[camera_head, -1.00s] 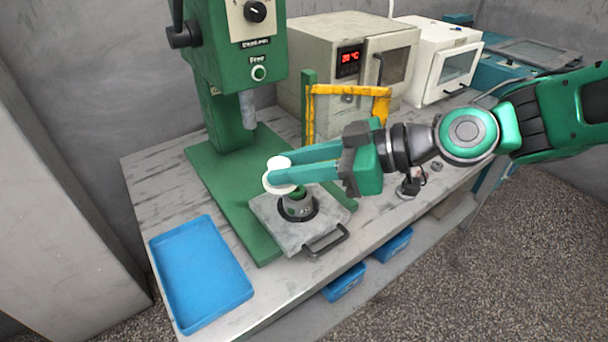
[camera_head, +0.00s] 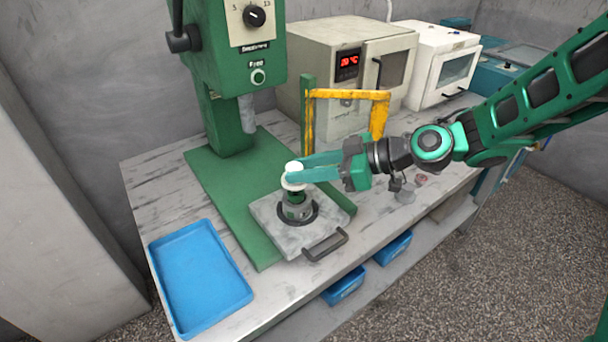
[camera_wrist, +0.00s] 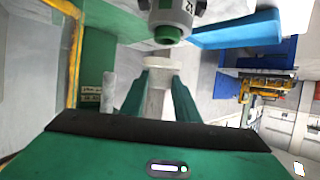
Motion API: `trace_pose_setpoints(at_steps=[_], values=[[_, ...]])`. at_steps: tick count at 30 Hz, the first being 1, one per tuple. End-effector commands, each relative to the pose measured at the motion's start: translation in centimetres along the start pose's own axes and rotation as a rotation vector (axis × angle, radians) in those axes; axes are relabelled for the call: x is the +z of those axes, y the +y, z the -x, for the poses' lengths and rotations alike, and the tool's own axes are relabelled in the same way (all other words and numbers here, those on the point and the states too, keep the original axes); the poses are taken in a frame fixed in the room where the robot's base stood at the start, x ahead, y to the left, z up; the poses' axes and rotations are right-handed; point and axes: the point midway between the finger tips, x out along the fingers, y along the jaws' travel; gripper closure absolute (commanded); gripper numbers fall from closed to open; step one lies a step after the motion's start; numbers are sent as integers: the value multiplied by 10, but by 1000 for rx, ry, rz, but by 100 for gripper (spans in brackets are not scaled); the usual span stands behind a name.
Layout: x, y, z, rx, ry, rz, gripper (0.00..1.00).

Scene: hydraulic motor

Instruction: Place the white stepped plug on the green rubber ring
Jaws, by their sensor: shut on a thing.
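The white stepped plug (camera_head: 294,167) is held at the fingertips of my gripper (camera_head: 300,173), with its wide white flange below the fingers. In the wrist view the plug (camera_wrist: 162,64) sits between the two fingers of my gripper (camera_wrist: 161,88). Directly below the plug in the head view stands a grey cylindrical motor body (camera_head: 297,213) with a green ring (camera_head: 296,198) at its top. In the wrist view the green ring (camera_wrist: 168,36) lies just beyond the plug's flange. A small gap seems to separate them, but contact is hard to tell.
The motor body stands on a grey plate with a handle (camera_head: 325,245), on the green base (camera_head: 220,180) of a press. A blue tray (camera_head: 247,296) lies at front left. A yellow frame (camera_head: 347,94) stands behind my gripper, before the oven (camera_head: 312,60).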

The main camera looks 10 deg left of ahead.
Motion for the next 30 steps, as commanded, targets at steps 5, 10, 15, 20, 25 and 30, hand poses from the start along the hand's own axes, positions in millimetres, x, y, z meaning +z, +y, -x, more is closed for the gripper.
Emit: trace_pose_setpoints(at_steps=[5,10,15,20,25,30], values=[[17,0,-8,-1,0,-1,95],[17,0,-7,0,1,0,95],[20,0,-8,-1,0,0,95],[23,0,-10,-1,0,0,95],[26,-1,-11,-2,0,1,57],[25,-1,-11,-2,0,1,53]])
